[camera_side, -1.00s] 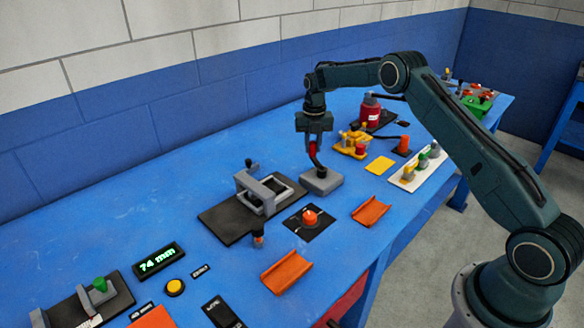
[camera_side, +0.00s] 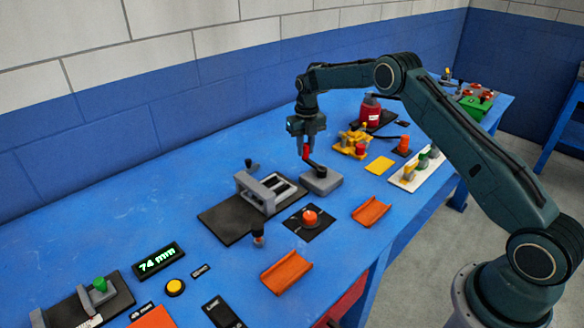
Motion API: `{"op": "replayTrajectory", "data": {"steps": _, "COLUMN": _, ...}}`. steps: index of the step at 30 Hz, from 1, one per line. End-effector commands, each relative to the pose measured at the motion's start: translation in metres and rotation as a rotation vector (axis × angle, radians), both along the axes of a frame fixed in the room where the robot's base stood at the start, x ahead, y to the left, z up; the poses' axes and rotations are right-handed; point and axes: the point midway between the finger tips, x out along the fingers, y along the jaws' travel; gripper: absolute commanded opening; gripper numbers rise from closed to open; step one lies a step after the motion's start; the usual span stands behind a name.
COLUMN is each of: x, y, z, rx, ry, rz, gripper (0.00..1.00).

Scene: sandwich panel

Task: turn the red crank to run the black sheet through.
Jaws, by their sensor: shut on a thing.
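The red crank handle (camera_side: 306,152) is upright, with my gripper (camera_side: 306,145) shut around its upper part. A dark crank arm (camera_side: 315,168) runs from the handle down to a grey block (camera_side: 322,182) on the blue bench. Left of the block, a grey framed device (camera_side: 256,195) stands on a flat black plate (camera_side: 226,220). Dark strips show inside its frame. I cannot tell which black piece is the sheet.
A red knob on a black plate (camera_side: 310,217) and two orange trays (camera_side: 286,271) (camera_side: 370,212) lie in front. A display reading 74 mm (camera_side: 158,260) is at left. A yellow fixture (camera_side: 355,143) and red bottle (camera_side: 370,112) stand behind. The bench at back left is clear.

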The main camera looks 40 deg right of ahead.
Motion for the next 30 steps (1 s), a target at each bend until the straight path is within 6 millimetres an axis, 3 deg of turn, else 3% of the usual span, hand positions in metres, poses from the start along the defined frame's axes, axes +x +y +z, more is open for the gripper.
{"op": "replayTrajectory", "data": {"steps": 1, "x": 0.0, "y": 0.0, "z": 0.002, "rx": 0.0, "ry": -0.001, "rz": -0.001, "gripper": 0.25}}
{"op": "replayTrajectory", "data": {"steps": 4, "x": 0.0, "y": 0.0, "z": 0.001, "rx": 0.0, "ry": 0.0, "rz": -0.001, "gripper": 0.43}}
{"op": "replayTrajectory", "data": {"steps": 19, "x": 0.0, "y": 0.0, "z": 0.008, "rx": -0.001, "ry": -0.002, "rz": -0.002, "gripper": 0.43}}
{"op": "replayTrajectory", "data": {"steps": 30, "x": 0.001, "y": 0.0, "z": 0.056, "rx": -0.001, "ry": -0.004, "rz": -0.002, "gripper": 0.43}}
